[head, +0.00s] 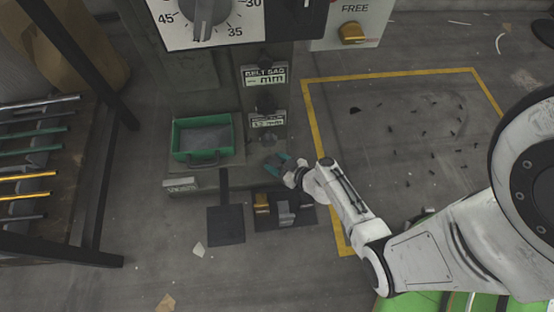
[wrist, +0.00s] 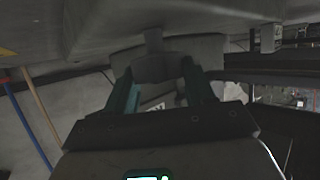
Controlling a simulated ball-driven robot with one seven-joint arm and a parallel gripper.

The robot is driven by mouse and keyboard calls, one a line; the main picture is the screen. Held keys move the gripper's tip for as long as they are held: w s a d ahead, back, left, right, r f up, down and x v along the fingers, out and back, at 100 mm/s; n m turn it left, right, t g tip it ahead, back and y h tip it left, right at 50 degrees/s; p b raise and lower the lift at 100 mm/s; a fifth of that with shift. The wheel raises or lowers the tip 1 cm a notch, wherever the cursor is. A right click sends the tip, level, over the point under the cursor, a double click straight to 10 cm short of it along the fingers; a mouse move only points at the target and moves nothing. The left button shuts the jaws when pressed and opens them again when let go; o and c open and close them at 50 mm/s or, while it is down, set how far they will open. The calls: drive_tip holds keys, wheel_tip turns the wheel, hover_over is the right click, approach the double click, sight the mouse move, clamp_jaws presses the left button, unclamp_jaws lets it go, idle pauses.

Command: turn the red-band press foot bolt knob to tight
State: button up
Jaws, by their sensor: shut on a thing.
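My gripper (head: 278,165), with teal fingers, is at the base of the press column, right of the green tray. In the wrist view my gripper (wrist: 158,78) has one finger on each side of a dark grey knob (wrist: 156,66) and is shut on it. A short stem joins the knob to a grey part above it. In the head view the knob is too small and too covered by the fingers to make out. No red band shows on the press (head: 200,182), and no tight mark on the knob is readable.
A green tray (head: 203,154) sits left of my gripper. A dark pedal plate (head: 226,225) and a block with a yellow part (head: 262,204) are in front, low down. A rod rack (head: 40,150) stands at the left. Yellow-lined floor (head: 400,130) with scattered small bits lies at the right.

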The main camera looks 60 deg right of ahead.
drive_tip(key=o, duration=1)
drive_tip(key=shift+o, duration=0.2)
